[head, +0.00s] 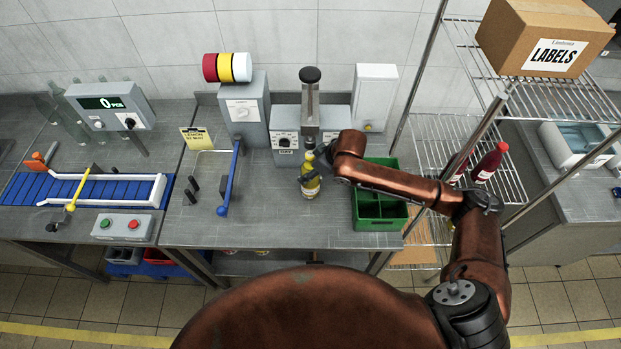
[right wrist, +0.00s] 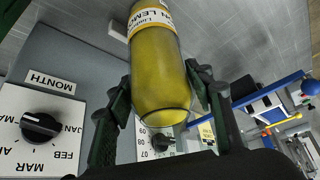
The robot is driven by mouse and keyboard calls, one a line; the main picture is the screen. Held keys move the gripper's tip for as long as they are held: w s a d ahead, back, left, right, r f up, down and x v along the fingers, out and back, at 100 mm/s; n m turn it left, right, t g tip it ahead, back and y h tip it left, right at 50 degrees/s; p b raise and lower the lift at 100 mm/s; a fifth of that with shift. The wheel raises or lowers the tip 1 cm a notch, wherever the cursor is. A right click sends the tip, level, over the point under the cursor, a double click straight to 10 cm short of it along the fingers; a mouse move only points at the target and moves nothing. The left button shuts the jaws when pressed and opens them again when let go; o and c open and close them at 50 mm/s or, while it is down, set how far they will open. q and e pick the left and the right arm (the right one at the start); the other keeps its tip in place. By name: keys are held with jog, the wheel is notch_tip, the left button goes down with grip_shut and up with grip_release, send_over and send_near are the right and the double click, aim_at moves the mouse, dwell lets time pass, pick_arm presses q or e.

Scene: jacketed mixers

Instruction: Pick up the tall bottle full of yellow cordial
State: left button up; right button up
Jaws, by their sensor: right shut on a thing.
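The tall bottle of yellow cordial (head: 312,186) stands roughly upright at the front of the grey machine in the middle of the bench. Its yellow body and white label also show large in the right wrist view (right wrist: 160,72). My right gripper (head: 313,163) reaches in from the right and is shut on the bottle, with a dark finger on each side of it in the right wrist view. The gripper covers part of the bottle in the head view. I cannot tell whether its base touches the bench. My left gripper is not in view.
A green divided crate (head: 381,221) stands just right of the bottle, below my right arm. A blue-handled lever (head: 229,182) is to the left. A wire shelf with red bottles (head: 490,162) is on the right. Bare bench (head: 265,225) lies in front of the bottle.

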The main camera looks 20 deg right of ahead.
grip_shut()
jog(key=shift+r, duration=0.1)
dwell(0.4)
